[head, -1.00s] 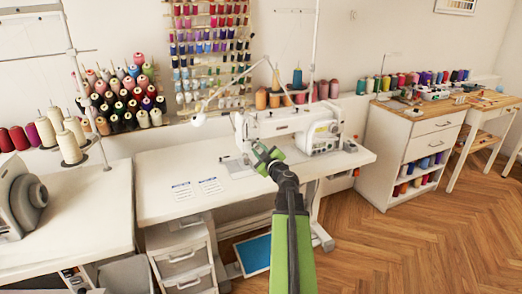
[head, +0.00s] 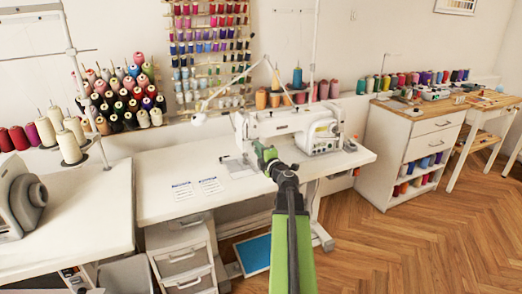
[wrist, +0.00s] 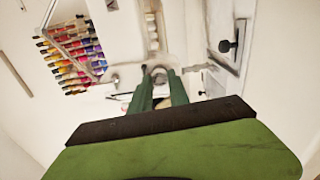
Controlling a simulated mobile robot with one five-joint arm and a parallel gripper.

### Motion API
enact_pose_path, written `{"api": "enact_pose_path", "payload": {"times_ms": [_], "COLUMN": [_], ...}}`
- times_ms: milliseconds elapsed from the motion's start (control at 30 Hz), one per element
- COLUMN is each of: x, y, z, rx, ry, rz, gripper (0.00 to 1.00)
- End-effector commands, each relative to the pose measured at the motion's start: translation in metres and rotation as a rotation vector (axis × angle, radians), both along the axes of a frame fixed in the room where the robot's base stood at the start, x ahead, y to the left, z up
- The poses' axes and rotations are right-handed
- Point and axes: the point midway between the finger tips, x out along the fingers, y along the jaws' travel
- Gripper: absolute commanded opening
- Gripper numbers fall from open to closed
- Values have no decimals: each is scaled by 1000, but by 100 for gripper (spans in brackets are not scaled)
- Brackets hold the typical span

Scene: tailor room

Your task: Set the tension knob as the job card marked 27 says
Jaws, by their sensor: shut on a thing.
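The white sewing machine (head: 284,125) stands on the white table. Two job cards (head: 181,190) (head: 210,185) lie flat on the table to the left of my gripper; their print is too small to read. My gripper (head: 262,152) is at the front of the machine's left part. In the wrist view, my green fingers (wrist: 160,88) are close together on a small round pale part (wrist: 158,71) of the machine, which appears to be the tension knob. The fingers hide much of it, and I cannot read any scale or setting.
The lamp arm (head: 232,88) reaches over the machine's left side. Thread cones (head: 290,98) stand behind it. A grey rounded device (head: 25,195) is on the left table. The table front around the cards is clear.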

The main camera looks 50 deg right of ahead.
Motion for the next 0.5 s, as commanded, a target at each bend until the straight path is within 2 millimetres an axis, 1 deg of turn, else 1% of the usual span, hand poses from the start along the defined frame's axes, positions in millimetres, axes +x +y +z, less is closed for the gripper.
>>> {"api": "enact_pose_path", "payload": {"times_ms": [33,200,500], "x": [-3,-3,-3], "y": [-2,-2,-3], "z": [-1,-2,-2], "rx": [-40,-184,-383], "ry": [19,77,159], "rz": [-8,-8,-7], "gripper": [0,0,0]}}
